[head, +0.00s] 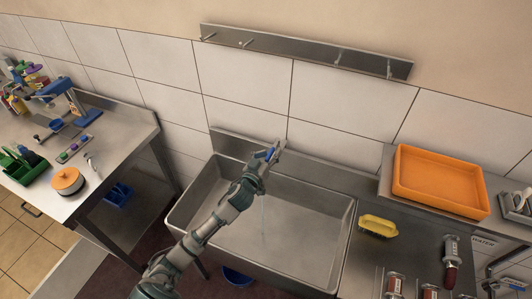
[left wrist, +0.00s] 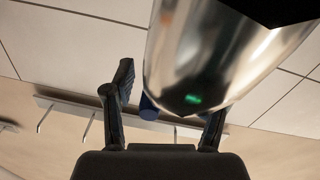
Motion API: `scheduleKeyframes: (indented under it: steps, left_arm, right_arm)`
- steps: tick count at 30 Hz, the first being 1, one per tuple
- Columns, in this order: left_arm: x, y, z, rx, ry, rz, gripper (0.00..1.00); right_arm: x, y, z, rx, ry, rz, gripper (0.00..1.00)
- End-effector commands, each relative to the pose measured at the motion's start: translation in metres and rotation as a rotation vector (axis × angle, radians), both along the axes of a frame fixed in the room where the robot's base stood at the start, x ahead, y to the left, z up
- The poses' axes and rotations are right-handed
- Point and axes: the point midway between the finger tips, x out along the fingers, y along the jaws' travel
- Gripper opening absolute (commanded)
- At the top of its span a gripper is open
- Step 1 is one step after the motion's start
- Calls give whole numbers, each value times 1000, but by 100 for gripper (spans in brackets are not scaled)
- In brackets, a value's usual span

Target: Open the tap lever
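The tap (left wrist: 200,65) is a shiny metal body that fills the upper middle of the left wrist view, very close to the camera. Its blue lever (left wrist: 149,108) shows beside the body, between my fingers; a bit of blue also shows at my gripper in the head view (head: 270,153). My left gripper (left wrist: 165,100) is open, with its two fingers apart on either side of the lever and lower tap. Whether a finger touches the lever cannot be told. A thin pale stream (head: 263,215) runs down into the steel sink (head: 310,262). My right gripper is not in view.
An orange tray (head: 440,180) and a yellow brush-like item (head: 378,226) stand right of the sink, with several red-bottomed bottles lower right. A hook rail (head: 300,50) is on the wall.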

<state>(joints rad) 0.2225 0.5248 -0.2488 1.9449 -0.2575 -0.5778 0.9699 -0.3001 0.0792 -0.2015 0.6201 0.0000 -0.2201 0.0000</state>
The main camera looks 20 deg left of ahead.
Motion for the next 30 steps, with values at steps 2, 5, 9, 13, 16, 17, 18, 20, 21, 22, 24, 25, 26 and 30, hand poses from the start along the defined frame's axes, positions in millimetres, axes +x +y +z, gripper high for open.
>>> scheduleKeyframes:
  steps: [2, 5, 9, 13, 16, 17, 18, 20, 21, 22, 24, 25, 26, 30]
  left_arm:
    - [0, -1, 2, -1, -4, -4, 48]
    - [0, 0, 0, -2, -2, -4, 48]
    - [0, 2, -2, -4, 0, -3, 48]
    - [0, 4, -3, -4, 3, -2, 48]
    - [0, 4, -4, -4, 4, -1, 48]
    - [0, 4, -4, -4, 5, -1, 48]
    - [0, 5, -4, -4, 5, 0, 48]
    - [0, 5, -4, -4, 5, 0, 48]
    - [0, 5, -4, -4, 5, 1, 48]
    - [0, 5, -4, -4, 5, 1, 48]
    - [0, 5, -4, -4, 5, 1, 48]
    - [0, 5, -4, -4, 5, 2, 48]
    - [0, 6, -4, -4, 5, 2, 48]
    - [-2, 6, -5, -4, 6, 2, 48]
  right_arm:
    - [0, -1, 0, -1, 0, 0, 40]
    - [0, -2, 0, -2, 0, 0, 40]
    - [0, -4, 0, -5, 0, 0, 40]
    - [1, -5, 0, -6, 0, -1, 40]
    - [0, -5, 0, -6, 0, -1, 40]
    - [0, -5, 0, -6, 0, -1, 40]
    - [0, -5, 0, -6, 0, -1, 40]
    - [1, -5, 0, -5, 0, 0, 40]
    - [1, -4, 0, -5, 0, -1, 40]
    - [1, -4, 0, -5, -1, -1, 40]
    - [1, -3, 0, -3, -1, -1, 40]
    - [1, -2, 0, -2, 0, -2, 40]
    - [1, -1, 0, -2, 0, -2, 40]
    - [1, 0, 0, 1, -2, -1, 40]
